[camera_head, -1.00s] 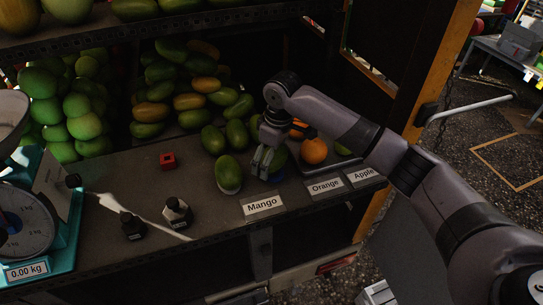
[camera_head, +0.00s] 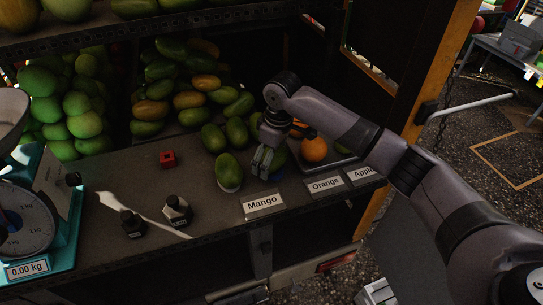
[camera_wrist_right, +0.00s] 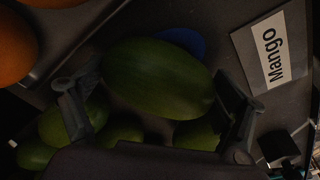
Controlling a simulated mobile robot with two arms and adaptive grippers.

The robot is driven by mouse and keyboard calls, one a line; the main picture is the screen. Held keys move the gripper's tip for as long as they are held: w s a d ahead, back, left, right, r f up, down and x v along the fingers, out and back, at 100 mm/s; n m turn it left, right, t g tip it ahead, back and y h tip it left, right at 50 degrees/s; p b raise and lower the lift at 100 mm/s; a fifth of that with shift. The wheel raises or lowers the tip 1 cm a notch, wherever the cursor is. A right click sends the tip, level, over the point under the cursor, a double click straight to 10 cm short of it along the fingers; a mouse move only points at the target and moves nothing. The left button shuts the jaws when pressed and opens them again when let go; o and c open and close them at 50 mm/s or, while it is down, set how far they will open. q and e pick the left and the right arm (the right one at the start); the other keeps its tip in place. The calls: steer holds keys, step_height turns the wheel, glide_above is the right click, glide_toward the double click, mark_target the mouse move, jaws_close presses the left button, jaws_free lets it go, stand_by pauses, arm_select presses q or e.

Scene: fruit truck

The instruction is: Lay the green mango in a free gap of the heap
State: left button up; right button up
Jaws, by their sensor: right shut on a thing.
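My right gripper (camera_head: 265,165) is low over the counter, behind the Mango label, with its fingers pointing down. In the right wrist view, its two fingers (camera_wrist_right: 158,98) stand on either side of a green mango (camera_wrist_right: 158,76) and are shut on it. In the head view this mango (camera_head: 281,158) is mostly hidden behind the gripper. The heap of green and yellow-orange mangoes (camera_head: 190,101) lies at the back, left of the gripper. Several green mangoes (camera_head: 213,138) lie at its front. Another green mango (camera_head: 228,169) lies farther forward on a pale support. My left gripper is out of view.
A blue disc (camera_wrist_right: 183,42) lies beside the held mango. An orange (camera_head: 314,150) lies to the right. The Mango (camera_head: 262,204) and Orange (camera_head: 325,187) labels line the front edge.

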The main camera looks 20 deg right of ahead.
steer(key=o, duration=0.6)
steer(key=shift+r, duration=3.05)
